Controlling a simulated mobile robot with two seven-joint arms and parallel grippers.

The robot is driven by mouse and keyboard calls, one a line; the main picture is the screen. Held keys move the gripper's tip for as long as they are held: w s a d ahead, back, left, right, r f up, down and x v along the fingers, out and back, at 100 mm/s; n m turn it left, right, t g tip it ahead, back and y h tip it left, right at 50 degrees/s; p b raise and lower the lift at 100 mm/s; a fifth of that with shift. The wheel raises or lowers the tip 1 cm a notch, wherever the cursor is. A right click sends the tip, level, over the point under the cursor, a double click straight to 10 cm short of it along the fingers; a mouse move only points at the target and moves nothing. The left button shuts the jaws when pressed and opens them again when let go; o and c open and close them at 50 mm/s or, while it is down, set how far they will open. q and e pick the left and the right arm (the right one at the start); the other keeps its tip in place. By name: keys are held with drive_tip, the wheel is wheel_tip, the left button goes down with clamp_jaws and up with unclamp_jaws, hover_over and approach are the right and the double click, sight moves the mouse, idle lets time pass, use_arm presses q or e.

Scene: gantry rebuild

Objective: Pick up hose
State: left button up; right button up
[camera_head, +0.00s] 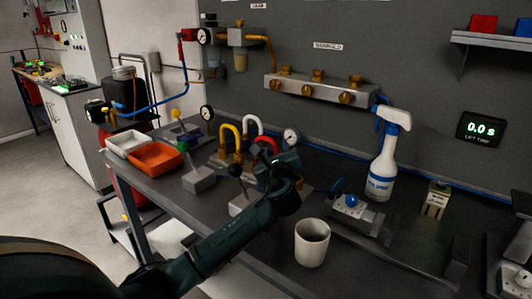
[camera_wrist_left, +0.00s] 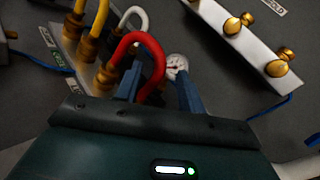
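Three looped hoses stand in brass fittings on a block on the bench: a yellow hose (camera_head: 231,133), a white hose (camera_head: 253,124) and a red hose (camera_head: 269,140). In the left wrist view, the red hose (camera_wrist_left: 137,42) is nearest, with the white hose (camera_wrist_left: 130,15) and yellow hose (camera_wrist_left: 98,18) beyond it. My left gripper (camera_wrist_left: 160,88) has its two blue fingers apart, with one leg of the red hose showing between them. Contact with the hose cannot be told. In the head view, my left gripper (camera_head: 277,162) hides part of the red hose. My right gripper does not show.
A white cup (camera_head: 312,242) stands near the bench's front edge, close to my left arm. A spray bottle (camera_head: 384,165) stands at right. White and orange trays (camera_head: 155,158) lie at left. A brass-fitted manifold (camera_head: 318,89) is on the wall above. A gauge (camera_head: 291,137) is beside the gripper.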

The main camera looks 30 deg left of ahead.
use_arm(q)
drive_tip(key=x, duration=0.4)
drive_tip(key=shift+w+a, duration=0.2)
clamp_jaws()
